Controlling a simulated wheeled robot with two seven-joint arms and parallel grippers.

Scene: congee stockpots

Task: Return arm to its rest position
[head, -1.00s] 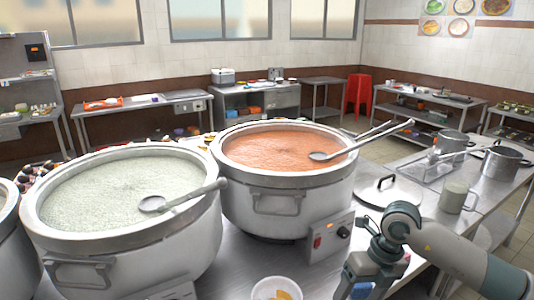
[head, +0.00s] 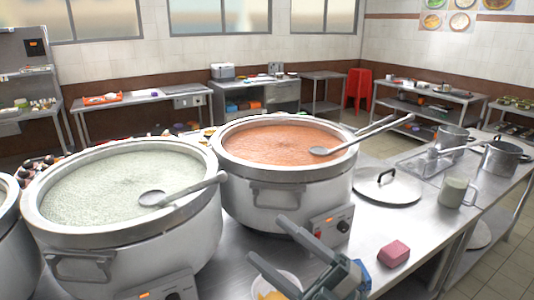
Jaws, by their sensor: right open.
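My right gripper (head: 268,240) is at the bottom middle of the head view, with its two grey fingers spread apart and nothing between them. It is in front of the stockpot of orange congee (head: 258,208), left of its control box, and over a white bowl (head: 286,285) that it partly hides. Most of my right arm is below the picture. My left gripper is not in view.
A stockpot of pale green congee (head: 130,250) stands at left. Ladles rest across both pots. A pink block (head: 393,254), a lid (head: 388,190), a mug (head: 455,192) and small pots (head: 500,158) are on the steel counter at right.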

